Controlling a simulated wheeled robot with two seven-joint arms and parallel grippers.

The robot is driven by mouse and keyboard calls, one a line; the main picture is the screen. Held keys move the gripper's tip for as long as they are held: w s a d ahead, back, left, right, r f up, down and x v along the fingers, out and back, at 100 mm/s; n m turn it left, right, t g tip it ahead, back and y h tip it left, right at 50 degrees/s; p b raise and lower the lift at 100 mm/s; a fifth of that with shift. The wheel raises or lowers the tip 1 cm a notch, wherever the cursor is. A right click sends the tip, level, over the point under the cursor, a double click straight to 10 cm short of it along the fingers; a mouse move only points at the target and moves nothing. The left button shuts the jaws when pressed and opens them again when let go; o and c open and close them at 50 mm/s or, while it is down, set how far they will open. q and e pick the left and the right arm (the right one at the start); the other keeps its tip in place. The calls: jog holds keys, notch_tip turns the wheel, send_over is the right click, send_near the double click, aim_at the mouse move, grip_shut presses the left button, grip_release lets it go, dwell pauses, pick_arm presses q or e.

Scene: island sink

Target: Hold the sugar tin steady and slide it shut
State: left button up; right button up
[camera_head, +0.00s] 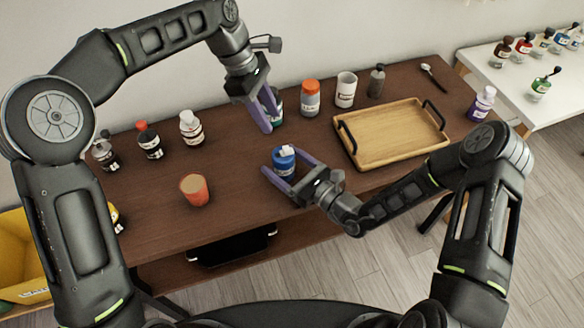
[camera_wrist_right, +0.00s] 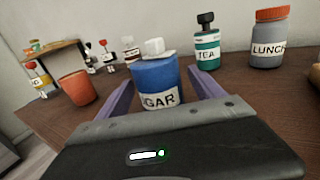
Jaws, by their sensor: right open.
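The blue sugar tin (camera_head: 284,163) stands upright on the brown table, in front of its middle. It also shows in the right wrist view (camera_wrist_right: 155,82), with part of its white SUGAR label visible. A pale lid with a white block-like knob (camera_wrist_right: 154,47) is on its top; I cannot tell how far it covers the opening. My right gripper (camera_head: 280,160) is open, with one purple finger on each side of the tin; contact is not clear. My left gripper (camera_head: 267,110) hangs behind the tin, in front of the tea bottle, its fingers seen nearly edge-on.
The green tea bottle (camera_wrist_right: 206,43) and the grey, orange-capped lunch jar (camera_head: 310,98) stand behind. A wooden tray (camera_head: 390,135) lies to the right, an orange cup (camera_head: 195,190) to the left. Several bottles line the back left. The table between cup and tin is clear.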

jog(key=shift+w, duration=0.1)
jog(key=shift+c, duration=0.5)
jog(key=c, duration=1.4)
jog(key=shift+c, duration=0.3)
dwell(0.4)
